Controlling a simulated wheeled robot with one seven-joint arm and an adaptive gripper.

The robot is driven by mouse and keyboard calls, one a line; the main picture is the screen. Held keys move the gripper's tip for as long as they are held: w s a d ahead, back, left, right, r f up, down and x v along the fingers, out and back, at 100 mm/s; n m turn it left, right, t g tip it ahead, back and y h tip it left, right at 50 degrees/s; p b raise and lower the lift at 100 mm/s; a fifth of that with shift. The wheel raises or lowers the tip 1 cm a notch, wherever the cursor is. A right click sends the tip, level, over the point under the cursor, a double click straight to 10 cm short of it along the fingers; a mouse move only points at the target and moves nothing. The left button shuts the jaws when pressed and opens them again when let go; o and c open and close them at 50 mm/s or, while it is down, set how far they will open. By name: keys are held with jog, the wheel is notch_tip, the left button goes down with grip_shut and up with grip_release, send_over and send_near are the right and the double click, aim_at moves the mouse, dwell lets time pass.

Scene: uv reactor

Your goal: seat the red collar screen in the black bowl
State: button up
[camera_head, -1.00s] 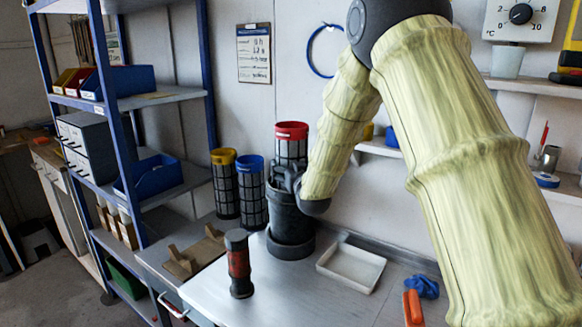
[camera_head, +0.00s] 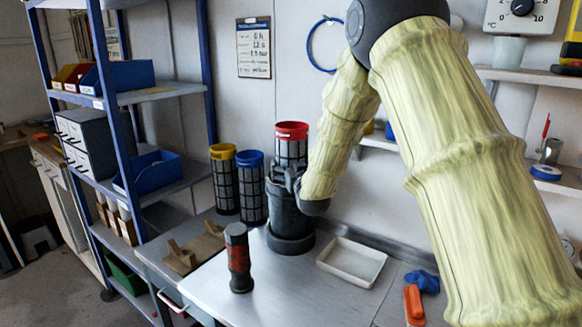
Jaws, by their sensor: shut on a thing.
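The red collar screen (camera_head: 291,143) is a dark mesh cylinder with a red rim. It stands upright at the black bowl (camera_head: 289,218), its lower part hidden by the bowl and my gripper. The bowl is a tall dark cylinder on a wider base on the metal bench. My gripper (camera_head: 285,178) is at the bowl's upper edge, shut on the red collar screen, as far as the small view shows. The fingertips are partly hidden by my wrist and are hard to make out. I cannot tell how deep the screen sits.
A yellow collar screen (camera_head: 224,180) and a blue collar screen (camera_head: 251,187) stand left of the bowl. A red-and-black cylinder (camera_head: 238,258) stands in front. A white tray (camera_head: 351,262), a blue cloth (camera_head: 422,281) and an orange-handled tool (camera_head: 413,305) lie to the right.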

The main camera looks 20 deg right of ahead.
jog(key=o, duration=1.1)
jog(key=shift+f, duration=0.1)
jog(key=shift+c, duration=0.2)
jog(key=shift+f, duration=0.1)
jog(key=s, duration=1.2)
jog(key=shift+a, duration=0.2)
